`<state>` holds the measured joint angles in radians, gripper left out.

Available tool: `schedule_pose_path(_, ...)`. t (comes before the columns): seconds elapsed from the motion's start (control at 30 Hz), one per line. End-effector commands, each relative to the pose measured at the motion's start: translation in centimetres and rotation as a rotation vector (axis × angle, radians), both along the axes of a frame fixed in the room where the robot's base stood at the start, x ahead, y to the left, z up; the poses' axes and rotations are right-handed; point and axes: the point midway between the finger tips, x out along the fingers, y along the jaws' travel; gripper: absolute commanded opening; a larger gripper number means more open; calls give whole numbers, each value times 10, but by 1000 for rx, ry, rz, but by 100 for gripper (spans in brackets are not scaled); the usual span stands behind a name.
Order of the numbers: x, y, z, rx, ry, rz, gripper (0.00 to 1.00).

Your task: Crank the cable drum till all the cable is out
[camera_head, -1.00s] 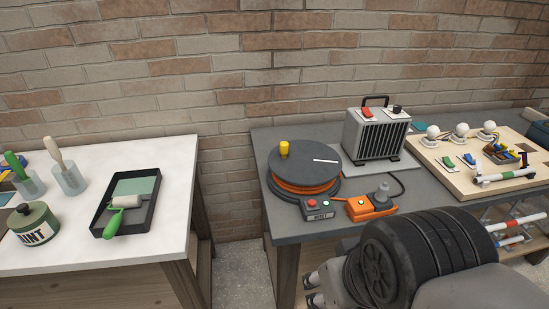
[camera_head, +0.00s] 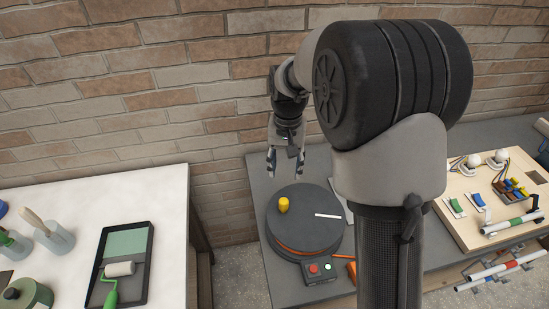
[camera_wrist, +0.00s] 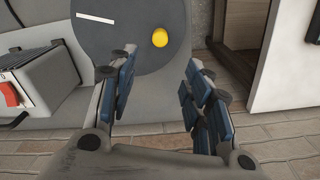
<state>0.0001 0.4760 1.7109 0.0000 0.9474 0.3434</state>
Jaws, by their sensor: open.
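The cable drum (camera_head: 318,222) lies flat on the grey bench, a dark disc with orange cable showing below its rim. A yellow crank knob (camera_head: 283,205) stands up near the disc's left edge, and a white mark lies on the right half. My gripper (camera_head: 286,168) points down above the bench at the drum's far side, open and empty, apart from the knob. In the wrist view the drum top (camera_wrist: 125,30) and the knob (camera_wrist: 160,38) show beyond the open fingers (camera_wrist: 160,95). How much cable is left is mostly hidden.
The white table (camera_head: 70,210) with a paint tray (camera_head: 150,262) is left, across a gap. A wiring board (camera_head: 455,225) lies right.

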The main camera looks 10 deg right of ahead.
Motion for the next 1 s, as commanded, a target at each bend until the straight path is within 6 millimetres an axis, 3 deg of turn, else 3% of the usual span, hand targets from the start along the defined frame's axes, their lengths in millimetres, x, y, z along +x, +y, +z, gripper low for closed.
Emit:
schedule_pose_path(0.27,3,0,-28,0,12,-7,45)
schedule_pose_path(0.8,2,0,-143,0,12,-6,45)
schedule_pose_path(1.0,2,0,-169,0,9,-6,45)
